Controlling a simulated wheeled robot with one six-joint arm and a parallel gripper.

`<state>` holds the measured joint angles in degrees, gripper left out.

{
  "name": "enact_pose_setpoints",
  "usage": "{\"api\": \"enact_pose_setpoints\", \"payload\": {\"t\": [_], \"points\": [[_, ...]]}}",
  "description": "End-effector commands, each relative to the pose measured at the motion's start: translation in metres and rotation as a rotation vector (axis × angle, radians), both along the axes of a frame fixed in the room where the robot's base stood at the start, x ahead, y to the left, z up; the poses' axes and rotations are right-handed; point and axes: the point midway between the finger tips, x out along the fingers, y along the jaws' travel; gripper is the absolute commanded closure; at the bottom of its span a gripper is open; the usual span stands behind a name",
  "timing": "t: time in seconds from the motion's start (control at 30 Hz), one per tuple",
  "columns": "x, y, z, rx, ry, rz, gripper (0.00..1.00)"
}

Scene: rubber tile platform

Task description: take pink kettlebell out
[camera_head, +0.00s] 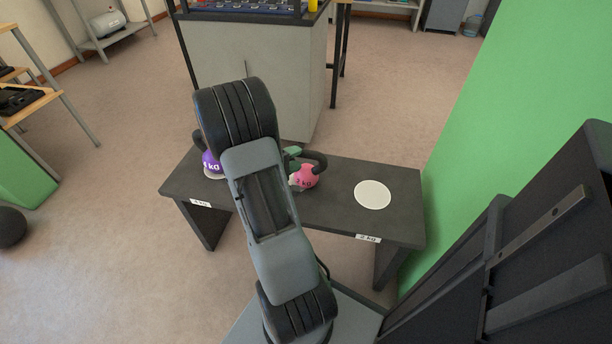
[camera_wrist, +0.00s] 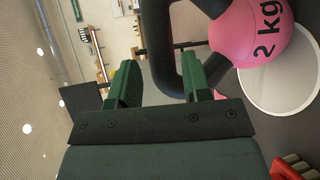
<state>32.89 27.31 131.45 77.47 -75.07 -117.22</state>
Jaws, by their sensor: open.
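The pink kettlebell (camera_head: 307,177) with a dark handle is at the middle of the dark bench (camera_head: 335,208), just right of my arm. In the wrist view the pink kettlebell (camera_wrist: 268,38), marked "2 kg", is at the upper right. My gripper (camera_wrist: 158,75) is open, with two green fingers. One side of the handle loop lies between the fingers, and the right finger appears inside the loop. In the head view my arm hides most of the gripper. A bare white disc (camera_head: 373,194) lies on the bench's right part.
A purple kettlebell (camera_head: 211,162) stands at the bench's left end, close to my arm. A tag reading "2 kg" (camera_head: 368,238) is on the front edge at right. A grey cabinet (camera_head: 290,75) stands behind the bench, and a green wall (camera_head: 520,110) is at right.

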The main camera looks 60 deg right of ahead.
Motion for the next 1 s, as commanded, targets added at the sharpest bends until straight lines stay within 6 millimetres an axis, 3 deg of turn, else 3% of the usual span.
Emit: {"api": "enact_pose_setpoints", "payload": {"t": [0.3, 0.67, 1.0], "points": [[-0.013, -0.037, -0.009, -0.001, -0.002, -0.002, 0.56], [-0.014, -0.043, -0.008, 0.0, -0.001, 0.001, 0.57], [-0.014, -0.043, -0.008, 0.0, -0.001, 0.0, 0.9]]}}
